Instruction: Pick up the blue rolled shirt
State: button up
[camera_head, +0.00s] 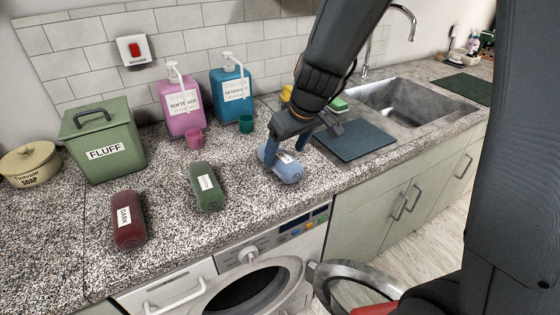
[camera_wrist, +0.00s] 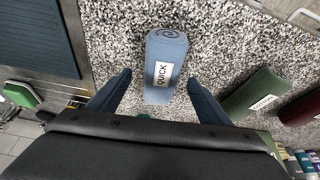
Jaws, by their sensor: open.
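The blue rolled shirt (camera_head: 283,166) lies on the speckled counter above the washing machine, with a white label. The head view does not clearly show whether a finger touches the shirt.
A green roll (camera_head: 206,187) and a dark red roll (camera_head: 128,220) lie to the left. Behind stand pink (camera_head: 182,106) and blue (camera_head: 231,93) bottles with small cups. A dark mat (camera_head: 354,140) and the sink (camera_head: 400,105) are to the right. The washer door (camera_head: 345,285) hangs open below.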

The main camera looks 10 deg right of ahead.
aim_at(283, 156)
jog(key=x, duration=0.4)
jog(key=shift+a+f, duration=0.1)
jog(key=shift+f, duration=0.05)
jog(key=c, duration=1.2)
